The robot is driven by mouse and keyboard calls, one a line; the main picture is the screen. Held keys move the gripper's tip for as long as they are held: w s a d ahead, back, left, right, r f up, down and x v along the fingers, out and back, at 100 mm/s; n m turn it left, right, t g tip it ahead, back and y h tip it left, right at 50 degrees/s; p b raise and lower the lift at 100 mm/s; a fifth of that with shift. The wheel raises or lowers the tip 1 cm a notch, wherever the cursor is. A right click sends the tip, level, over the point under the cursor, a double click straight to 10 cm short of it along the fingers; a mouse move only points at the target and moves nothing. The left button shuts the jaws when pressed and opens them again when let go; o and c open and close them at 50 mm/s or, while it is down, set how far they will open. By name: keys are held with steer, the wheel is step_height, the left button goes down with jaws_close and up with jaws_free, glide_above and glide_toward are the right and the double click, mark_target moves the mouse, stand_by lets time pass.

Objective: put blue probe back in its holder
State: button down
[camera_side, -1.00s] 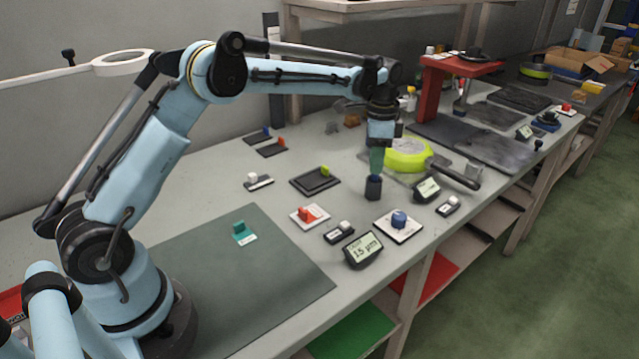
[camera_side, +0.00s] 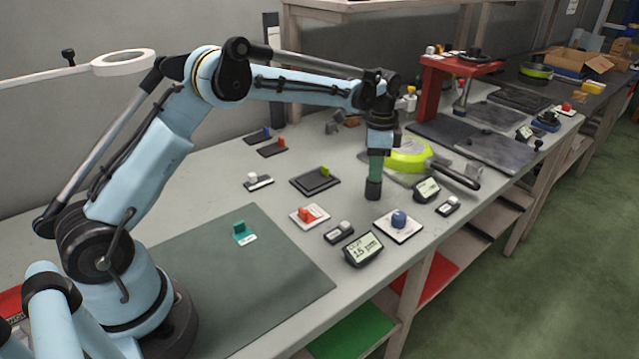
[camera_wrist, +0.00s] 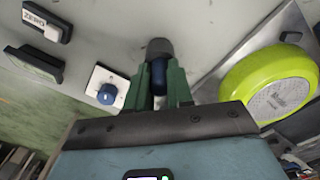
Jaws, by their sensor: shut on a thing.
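My gripper (camera_side: 376,172) points straight down with its green fingers just above a dark grey cup-shaped holder (camera_side: 373,189) standing on the bench. In the wrist view my gripper (camera_wrist: 158,75) is shut on the blue probe (camera_wrist: 158,80), which shows between the two fingers. The holder (camera_wrist: 160,47) shows just beyond the fingertips there, in line with the probe. In the side view the probe is hidden by the fingers and the holder's rim. The lower end of the probe appears to be in the holder, but its depth cannot be told.
Small displays (camera_side: 363,249) stand near the front edge. The green-grey mat (camera_side: 230,290) has free room.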

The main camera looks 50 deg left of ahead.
steer(key=shift+f, duration=0.1)
steer(key=c, duration=0.9)
jaws_free()
step_height(320, 180, up, 12)
steer(key=shift+r, duration=0.1)
